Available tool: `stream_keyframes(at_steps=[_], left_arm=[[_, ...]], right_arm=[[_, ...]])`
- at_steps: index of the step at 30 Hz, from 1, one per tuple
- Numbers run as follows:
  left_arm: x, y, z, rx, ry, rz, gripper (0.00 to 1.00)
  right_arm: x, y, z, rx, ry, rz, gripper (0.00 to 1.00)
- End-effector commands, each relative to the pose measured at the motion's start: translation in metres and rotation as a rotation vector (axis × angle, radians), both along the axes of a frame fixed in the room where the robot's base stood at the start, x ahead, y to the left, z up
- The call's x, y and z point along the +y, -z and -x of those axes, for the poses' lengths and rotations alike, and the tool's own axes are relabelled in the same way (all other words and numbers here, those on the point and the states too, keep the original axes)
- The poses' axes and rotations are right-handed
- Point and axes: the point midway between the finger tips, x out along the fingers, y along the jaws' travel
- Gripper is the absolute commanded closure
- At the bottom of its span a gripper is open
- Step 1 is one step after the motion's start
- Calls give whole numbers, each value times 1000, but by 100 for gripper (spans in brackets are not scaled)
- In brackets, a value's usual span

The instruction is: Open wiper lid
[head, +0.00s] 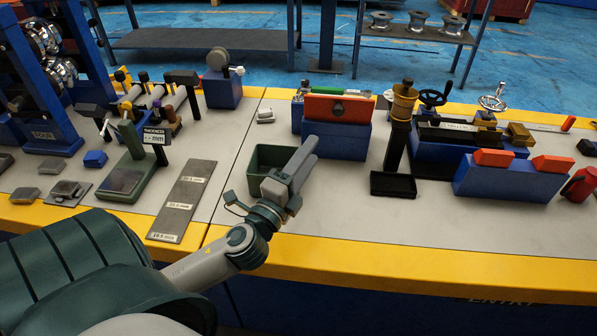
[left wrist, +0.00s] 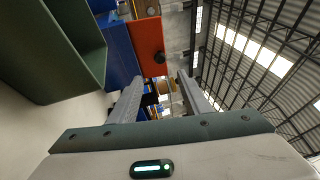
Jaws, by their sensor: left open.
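The wiper lid looks to be the orange panel (head: 325,104) with a black knob (head: 338,108), set on a blue box (head: 335,140) at the back middle of the bench. In the left wrist view the orange panel (left wrist: 147,42) and its knob show ahead of the fingers, beside the blue box (left wrist: 118,50). My left gripper (head: 308,155) is open and empty, in front of the blue box and apart from the lid; its fingers also show in the left wrist view (left wrist: 160,82). My right gripper is not in view.
A green bin (head: 255,163) stands just left of my left gripper. A blue box with orange blocks (head: 510,180) is further right. Bare bench lies in front of the blue box.

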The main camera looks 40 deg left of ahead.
Motion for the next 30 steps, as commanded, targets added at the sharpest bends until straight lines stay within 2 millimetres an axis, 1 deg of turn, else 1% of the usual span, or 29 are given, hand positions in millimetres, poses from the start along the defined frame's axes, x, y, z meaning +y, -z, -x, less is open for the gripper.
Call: stream_keyframes(at_steps=[1,3,6,10,15,30], left_arm=[[-1,4,8,3,-1,1,56],[-2,5,17,2,-1,0,56],[-4,7,28,2,-1,1,56],[-5,7,36,1,-1,-1,56],[-6,7,40,0,-1,-1,56],[-6,7,40,0,-1,-1,56]], right_arm=[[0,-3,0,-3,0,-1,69],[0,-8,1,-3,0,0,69],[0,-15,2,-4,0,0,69],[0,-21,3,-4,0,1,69],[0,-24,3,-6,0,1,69],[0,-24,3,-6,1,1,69]])
